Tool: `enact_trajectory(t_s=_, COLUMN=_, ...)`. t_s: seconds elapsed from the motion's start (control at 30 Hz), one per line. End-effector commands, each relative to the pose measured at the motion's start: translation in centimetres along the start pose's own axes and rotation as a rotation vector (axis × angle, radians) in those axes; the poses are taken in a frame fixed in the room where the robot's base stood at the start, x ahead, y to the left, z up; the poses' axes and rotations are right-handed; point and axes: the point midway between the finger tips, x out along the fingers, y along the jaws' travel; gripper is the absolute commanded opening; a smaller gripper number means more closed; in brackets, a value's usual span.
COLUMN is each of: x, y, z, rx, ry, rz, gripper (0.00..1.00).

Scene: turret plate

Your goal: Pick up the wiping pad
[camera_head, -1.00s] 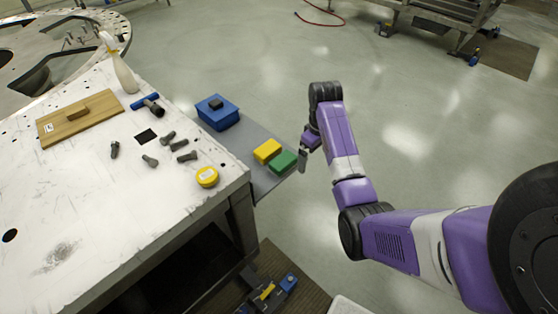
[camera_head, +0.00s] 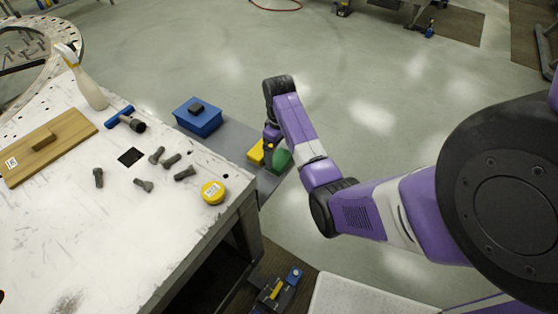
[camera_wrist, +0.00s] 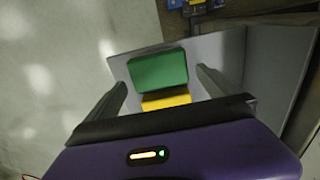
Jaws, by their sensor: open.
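Two block-like pads lie side by side on a grey side shelf (camera_head: 234,134): a yellow one (camera_head: 254,153) and a green one (camera_head: 281,160). Which of them is the wiping pad I cannot tell. My gripper (camera_head: 270,142) is over them in the head view and hides part of both. In the wrist view my gripper (camera_wrist: 161,78) is open, its fingers to either side of the green pad (camera_wrist: 158,70) and the yellow pad (camera_wrist: 166,101). The yellow pad is partly hidden by the gripper body. Nothing is held.
A blue box (camera_head: 198,118) with a dark object on top stands on the shelf's far end. The white worktable (camera_head: 120,220) beside it carries several dark bolts, a yellow tape roll (camera_head: 213,192), a spray bottle (camera_head: 88,88) and a wooden board (camera_head: 50,150). Floor right is open.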

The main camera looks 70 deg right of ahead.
Motion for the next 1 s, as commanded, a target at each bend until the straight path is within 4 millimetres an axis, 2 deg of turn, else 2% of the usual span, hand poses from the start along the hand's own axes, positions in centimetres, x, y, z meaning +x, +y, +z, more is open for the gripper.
enact_trajectory(t_s=0.3, x=4.2, y=0.2, z=0.2, rx=0.000, ry=-0.001, rz=-0.001, gripper=1.00)
enact_trajectory(t_s=0.6, x=4.8, y=0.2, z=0.2, rx=0.000, ry=0.000, rz=0.000, gripper=1.00)
enact_trajectory(t_s=0.63, x=4.8, y=0.2, z=0.2, rx=0.000, ry=0.000, rz=0.000, gripper=0.98)
enact_trajectory(t_s=0.8, x=4.8, y=0.2, z=0.2, rx=0.000, ry=0.000, rz=0.000, gripper=0.65)
enact_trajectory(t_s=0.9, x=4.7, y=0.2, z=0.2, rx=0.000, ry=0.001, rz=0.001, gripper=0.48)
enact_trajectory(t_s=1.0, x=4.7, y=0.2, z=0.2, rx=0.000, ry=0.001, rz=0.001, gripper=0.48)
